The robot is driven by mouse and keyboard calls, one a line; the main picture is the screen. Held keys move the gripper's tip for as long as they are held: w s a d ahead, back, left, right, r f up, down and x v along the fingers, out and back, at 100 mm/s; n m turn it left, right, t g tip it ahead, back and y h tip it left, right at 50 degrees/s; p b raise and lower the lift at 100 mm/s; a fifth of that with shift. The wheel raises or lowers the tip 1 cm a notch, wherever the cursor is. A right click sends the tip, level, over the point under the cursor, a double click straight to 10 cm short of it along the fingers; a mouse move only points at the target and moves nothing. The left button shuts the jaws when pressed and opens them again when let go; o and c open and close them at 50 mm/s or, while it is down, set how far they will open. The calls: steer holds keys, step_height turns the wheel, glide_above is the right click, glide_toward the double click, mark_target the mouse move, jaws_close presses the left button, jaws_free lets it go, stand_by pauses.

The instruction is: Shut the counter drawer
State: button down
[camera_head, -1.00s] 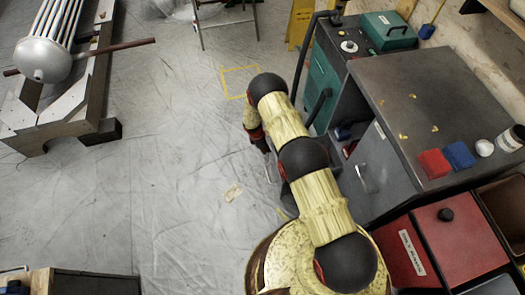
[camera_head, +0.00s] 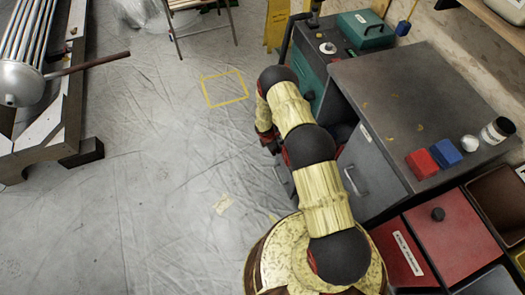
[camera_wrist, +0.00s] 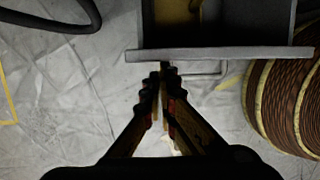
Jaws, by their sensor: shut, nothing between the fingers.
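The counter (camera_head: 425,95) stands at the right in the head view, with a grey top and a grey door with a handle. In the wrist view the counter drawer (camera_wrist: 225,54) stands open at the top; its grey front panel runs across, with a bar handle on its outer face. Something yellow lies inside it. In the head view my arm hides most of the drawer. My gripper (camera_wrist: 162,76) is shut and empty, its fingertips at the outer side of the drawer front, left of the handle. I cannot tell whether they touch it.
A red block (camera_head: 421,163), a blue block (camera_head: 446,153) and a jar (camera_head: 496,131) stand on the counter. Red bins (camera_head: 455,229) stand at its near side. A dark hose (camera_wrist: 60,22) shows at upper left in the wrist view. Open floor (camera_head: 150,170) lies left.

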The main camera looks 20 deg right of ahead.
steer(key=d+b, duration=0.1)
steer(key=d, duration=1.8)
steer(key=shift+d+r, duration=0.1)
steer(key=shift+b, duration=0.3)
steer(key=a+r+p, duration=0.3)
steer(key=a+r, duration=0.3)
steer(key=r, duration=0.3)
steer(key=shift+a+r, duration=0.25)
steer(key=shift+a, duration=0.1)
